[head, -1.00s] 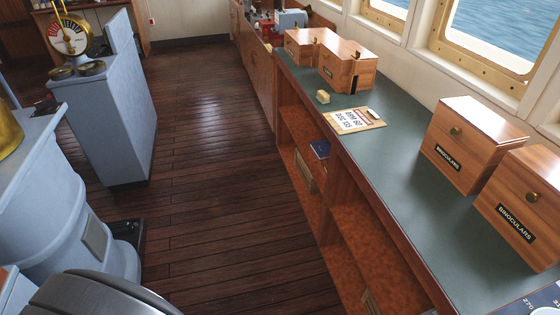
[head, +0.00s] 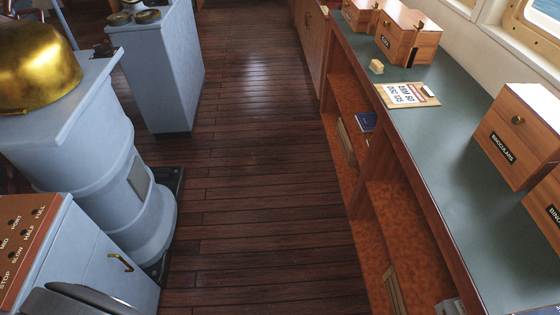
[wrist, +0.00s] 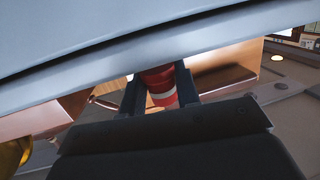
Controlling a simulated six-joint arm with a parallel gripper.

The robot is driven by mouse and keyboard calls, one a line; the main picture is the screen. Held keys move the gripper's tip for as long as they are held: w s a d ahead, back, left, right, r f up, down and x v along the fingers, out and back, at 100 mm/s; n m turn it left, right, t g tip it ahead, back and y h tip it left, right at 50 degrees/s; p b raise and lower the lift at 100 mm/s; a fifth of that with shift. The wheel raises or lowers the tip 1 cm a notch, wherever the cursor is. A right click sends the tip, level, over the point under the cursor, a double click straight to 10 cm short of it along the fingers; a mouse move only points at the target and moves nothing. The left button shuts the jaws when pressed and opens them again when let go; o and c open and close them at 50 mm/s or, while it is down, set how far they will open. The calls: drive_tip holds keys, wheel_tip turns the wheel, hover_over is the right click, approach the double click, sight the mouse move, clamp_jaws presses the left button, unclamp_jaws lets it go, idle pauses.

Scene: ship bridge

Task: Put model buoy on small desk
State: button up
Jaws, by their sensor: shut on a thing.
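The model buoy (wrist: 158,86), red with a white band, shows in the wrist view between the two dark fingers of my gripper (wrist: 160,92). My gripper is shut on it. Its upper part is hidden by a pale grey surface crossing the wrist view. The buoy and my gripper are not visible in the head view. I cannot tell which piece of furniture is the small desk.
A long green-topped counter (head: 456,150) with open shelves runs along the right, bearing binocular boxes (head: 519,137) and a clipboard (head: 408,95). Grey pedestals and a brass dome (head: 40,68) stand at the left. Bare wooden floor (head: 260,150) lies between.

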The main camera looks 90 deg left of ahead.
drive_tip(key=shift+s+f, duration=0.25)
drive_tip(key=shift+f, duration=0.05)
drive_tip(key=o, duration=1)
drive_tip(key=shift+f, duration=0.15)
drive_tip(key=shift+w+r, duration=0.2)
drive_tip(key=shift+o, duration=0.2)
drive_tip(key=v, duration=1.1)
drive_tip(key=shift+w, duration=0.35)
